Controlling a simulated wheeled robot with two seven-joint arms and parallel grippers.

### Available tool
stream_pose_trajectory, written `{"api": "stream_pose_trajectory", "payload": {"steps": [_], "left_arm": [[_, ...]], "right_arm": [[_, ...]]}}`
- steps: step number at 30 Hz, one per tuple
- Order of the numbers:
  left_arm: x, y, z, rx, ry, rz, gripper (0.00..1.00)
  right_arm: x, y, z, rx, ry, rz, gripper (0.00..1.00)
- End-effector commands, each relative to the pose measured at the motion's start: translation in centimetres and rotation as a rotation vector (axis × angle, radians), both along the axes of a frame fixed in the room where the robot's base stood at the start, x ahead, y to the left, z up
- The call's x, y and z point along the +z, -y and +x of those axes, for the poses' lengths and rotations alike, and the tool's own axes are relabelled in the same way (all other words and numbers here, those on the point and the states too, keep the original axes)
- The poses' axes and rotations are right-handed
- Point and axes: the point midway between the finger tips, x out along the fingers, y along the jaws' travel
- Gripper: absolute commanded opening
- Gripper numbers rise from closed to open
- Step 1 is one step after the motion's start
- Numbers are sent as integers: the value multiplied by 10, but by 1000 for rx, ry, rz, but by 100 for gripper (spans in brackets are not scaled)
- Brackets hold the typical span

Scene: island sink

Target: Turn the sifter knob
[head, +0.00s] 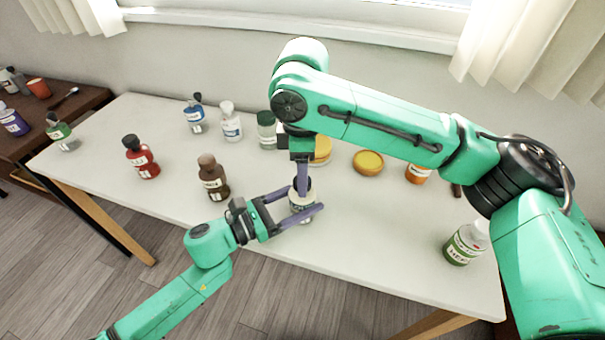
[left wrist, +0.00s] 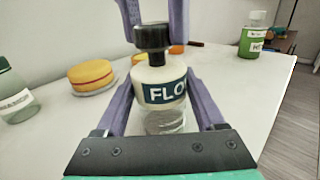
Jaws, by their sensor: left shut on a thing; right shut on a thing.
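The sifter (head: 302,203) is a cream jar with a clear lower part, near the front edge of the white table. Its label reads "FLO" in the left wrist view (left wrist: 165,92), and its black knob (left wrist: 153,37) is on top. My left gripper (head: 305,199) is shut around the sifter's body, a finger on each side. My right gripper (head: 302,180) comes down from above, its fingers on either side of the knob; it also shows in the left wrist view (left wrist: 156,22). In the head view the right gripper hides most of the knob. The sifter stands upright.
A brown bottle (head: 213,180) and a red bottle (head: 141,158) stand left of the sifter. Behind are a blue bottle (head: 195,116), a white bottle (head: 231,124) and a yellow round thing (head: 368,163). A green bottle (head: 463,246) stands at right. The table between is clear.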

Motion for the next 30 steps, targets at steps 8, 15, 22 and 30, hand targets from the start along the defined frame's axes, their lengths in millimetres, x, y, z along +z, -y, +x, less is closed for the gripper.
{"api": "stream_pose_trajectory", "payload": {"steps": [8,15,22,30], "left_arm": [[-1,0,0,0,0,1,9],[0,0,0,0,0,1,9],[0,0,0,0,0,1,9],[-1,0,0,0,0,1,9]], "right_arm": [[0,-1,0,4,1,2,77],[5,-1,0,4,2,2,77],[56,-2,0,4,4,5,77],[115,-1,1,2,4,1,77]]}}
